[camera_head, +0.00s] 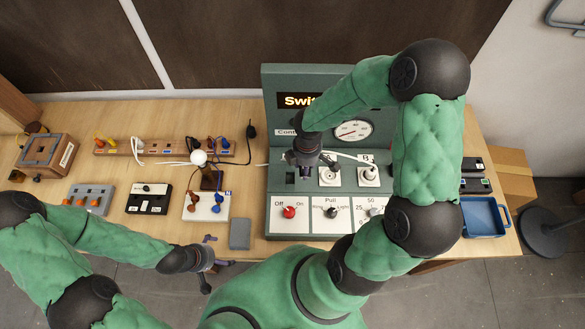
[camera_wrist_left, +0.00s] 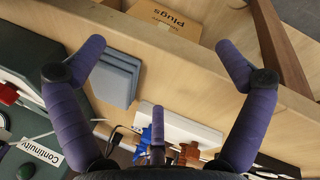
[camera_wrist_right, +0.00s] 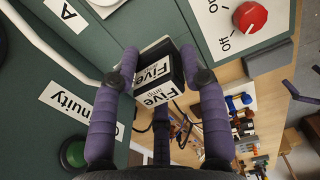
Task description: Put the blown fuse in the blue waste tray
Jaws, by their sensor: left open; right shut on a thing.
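My right gripper (camera_wrist_right: 159,62) is shut on a black block with white "Five amp" labels, the fuse (camera_wrist_right: 166,88), in the right wrist view. In the head view, this gripper (camera_head: 305,168) is over the left part of the green test panel, and the fuse is hard to make out there. Whether the fuse touches the panel is unclear. The blue waste tray (camera_head: 483,217) is at the right end of the bench and looks empty. My left gripper (camera_head: 207,262) is open and empty at the bench's front edge; its spread fingers also show in the left wrist view (camera_wrist_left: 158,52).
The green test panel (camera_head: 268,130) has a gauge, a red knob (camera_head: 289,212) and a white cable. My right arm passes between it and the tray. Black boxes (camera_head: 474,185) stand behind the tray. Switches, a bulb (camera_head: 198,158) and a plug rack (camera_head: 165,149) occupy the left bench.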

